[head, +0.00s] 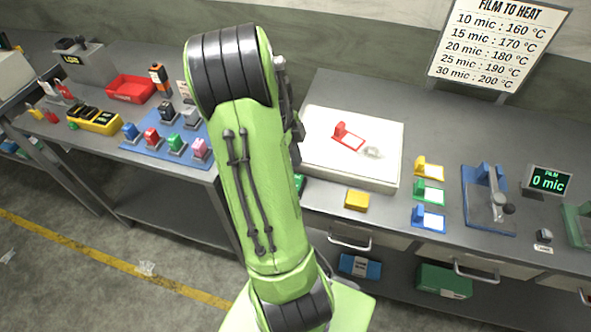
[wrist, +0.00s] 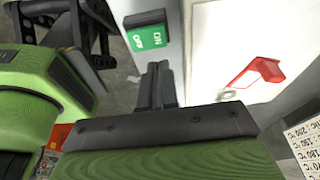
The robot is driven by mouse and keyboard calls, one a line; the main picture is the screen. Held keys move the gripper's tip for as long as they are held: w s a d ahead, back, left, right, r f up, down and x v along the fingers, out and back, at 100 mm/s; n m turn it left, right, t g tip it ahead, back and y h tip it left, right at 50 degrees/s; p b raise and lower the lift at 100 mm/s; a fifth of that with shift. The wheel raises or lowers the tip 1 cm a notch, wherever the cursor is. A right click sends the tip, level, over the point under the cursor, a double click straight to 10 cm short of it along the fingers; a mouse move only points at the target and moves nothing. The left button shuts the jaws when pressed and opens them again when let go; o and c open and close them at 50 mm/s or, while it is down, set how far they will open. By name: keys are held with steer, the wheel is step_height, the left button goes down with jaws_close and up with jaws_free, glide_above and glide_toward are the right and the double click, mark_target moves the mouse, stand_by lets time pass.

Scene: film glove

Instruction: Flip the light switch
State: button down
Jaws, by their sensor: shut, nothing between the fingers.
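The light switch (wrist: 147,38) is a green rocker marked ON and OFF at the top middle of the wrist view, on the side of the white light box. In the head view a small green part of it (head: 299,184) shows beside my arm. My gripper (wrist: 158,72) is shut and empty in the wrist view. Its fingertips appear just below the switch in the picture; I cannot tell whether they touch it. The light box (head: 350,178) sits on the right-hand bench. In the head view my arm hides the gripper and most of the switch.
A red holder (head: 348,138) and a small clear piece lie on the light box. A yellow block (head: 356,200) is in front of it. Yellow, green and blue holders stand to its right, then a blue press (head: 488,200). A blue mat (head: 165,145) with coloured blocks is on the left bench.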

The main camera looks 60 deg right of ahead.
mark_target(298, 182)
steer(key=x, duration=0.2)
steer(key=w+x, duration=0.1)
steer(key=x, duration=0.2)
steer(key=shift+a+f, duration=0.1)
steer(key=shift+f, duration=0.15)
steer(key=shift+f, duration=0.1)
steer(key=shift+a, duration=0.1)
steer(key=shift+a+r+b, duration=0.25)
steer(key=shift+a+b, duration=0.05)
steer(key=shift+a, duration=0.35)
